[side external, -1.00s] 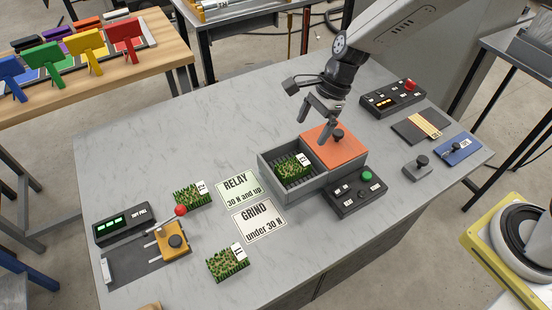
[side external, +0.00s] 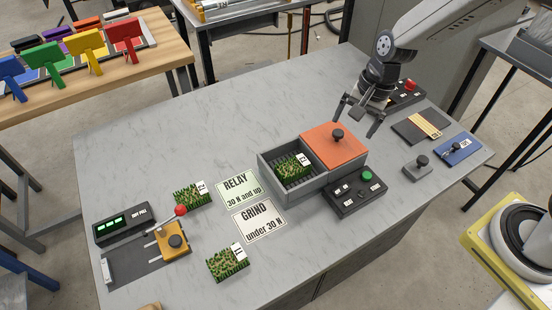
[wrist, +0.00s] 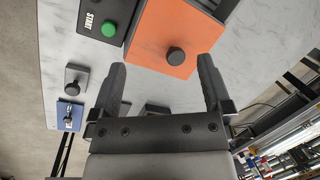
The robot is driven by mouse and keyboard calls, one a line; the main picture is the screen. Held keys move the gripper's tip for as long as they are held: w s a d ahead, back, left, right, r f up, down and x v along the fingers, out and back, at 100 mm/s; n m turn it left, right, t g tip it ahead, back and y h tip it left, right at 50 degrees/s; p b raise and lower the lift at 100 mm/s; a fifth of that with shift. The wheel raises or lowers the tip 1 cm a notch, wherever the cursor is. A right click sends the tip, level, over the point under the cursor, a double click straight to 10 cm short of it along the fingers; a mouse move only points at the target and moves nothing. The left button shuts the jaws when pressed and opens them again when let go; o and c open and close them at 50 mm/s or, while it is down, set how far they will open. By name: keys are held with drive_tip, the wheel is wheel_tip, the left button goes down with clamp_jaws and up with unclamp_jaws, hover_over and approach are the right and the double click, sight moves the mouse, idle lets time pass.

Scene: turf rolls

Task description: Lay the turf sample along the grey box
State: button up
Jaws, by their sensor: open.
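One turf sample (side external: 292,168) with a white tag lies in the open left compartment of the grey box (side external: 285,197), by the slotted back wall. It looks lengthwise across the compartment, but I cannot tell its exact alignment. An orange lid (side external: 333,149) with a dark knob covers the right compartment. Two more tagged turf samples lie on the table, one (side external: 190,195) near the lever and one (side external: 227,264) at the front. My gripper (side external: 357,124) is open and empty, above and behind the lid's right side. The wrist view shows both fingers (wrist: 160,80) apart, with the lid (wrist: 170,35) beyond them.
A control box with a green button (side external: 367,176) adjoins the grey box's front right. A yellow lever fixture (side external: 173,243) and display (side external: 121,224) stand at left. The back-left tabletop is clear.

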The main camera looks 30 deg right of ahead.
drive_tip(key=s+d+r+n+t+h, duration=0.1)
drive_tip(key=s+d+n+h, duration=0.1)
drive_tip(key=s+d+n, duration=0.5)
drive_tip(key=s+n, duration=0.1)
drive_tip(key=n, duration=0.3)
drive_tip(key=shift+s+d+r+t, duration=0.15)
drive_tip(key=shift+s+r+t, duration=0.15)
drive_tip(key=shift+s, duration=0.1)
